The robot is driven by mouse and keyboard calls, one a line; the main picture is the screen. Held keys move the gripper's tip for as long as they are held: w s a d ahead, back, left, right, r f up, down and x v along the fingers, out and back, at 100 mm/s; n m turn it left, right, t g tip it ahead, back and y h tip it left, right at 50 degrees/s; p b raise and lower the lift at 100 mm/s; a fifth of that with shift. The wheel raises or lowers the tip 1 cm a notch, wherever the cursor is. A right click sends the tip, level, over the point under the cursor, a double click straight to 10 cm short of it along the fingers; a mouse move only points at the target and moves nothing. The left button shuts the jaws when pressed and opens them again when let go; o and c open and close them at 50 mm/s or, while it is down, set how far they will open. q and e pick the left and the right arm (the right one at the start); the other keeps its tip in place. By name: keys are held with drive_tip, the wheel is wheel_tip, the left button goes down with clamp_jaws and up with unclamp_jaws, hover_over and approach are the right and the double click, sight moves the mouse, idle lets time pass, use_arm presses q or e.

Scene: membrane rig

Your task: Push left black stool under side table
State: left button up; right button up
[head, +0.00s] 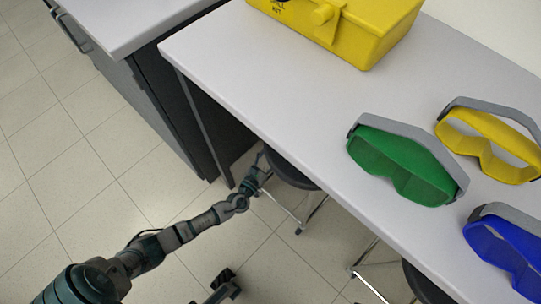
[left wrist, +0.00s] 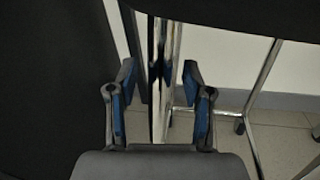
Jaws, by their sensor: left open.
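The left black stool (head: 290,172) has a round dark seat and chrome legs. Its seat is partly hidden beneath the front edge of the white side table (head: 225,60). My left gripper (head: 262,168) is low beside the stool, at its left edge. In the left wrist view, the open left gripper (left wrist: 160,85) has its two blue-padded fingers on either side of upright chrome legs (left wrist: 172,60), with the dark seat underside (left wrist: 230,15) above. Whether the fingers touch the chrome is unclear.
A yellow box (head: 350,30), green goggles (head: 400,165), yellow goggles (head: 490,140) and blue goggles (head: 508,250) lie on the table. A second black stool (head: 425,285) is at the lower right. A dark cabinet (head: 160,100) stands left of the table. Tiled floor is open at left.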

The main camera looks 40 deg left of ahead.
use_arm(q)
drive_tip(key=s+d, duration=0.2)
drive_tip(key=s, duration=0.9)
drive_tip(key=shift+s, duration=0.4)
drive_tip(key=shift+f, duration=0.1)
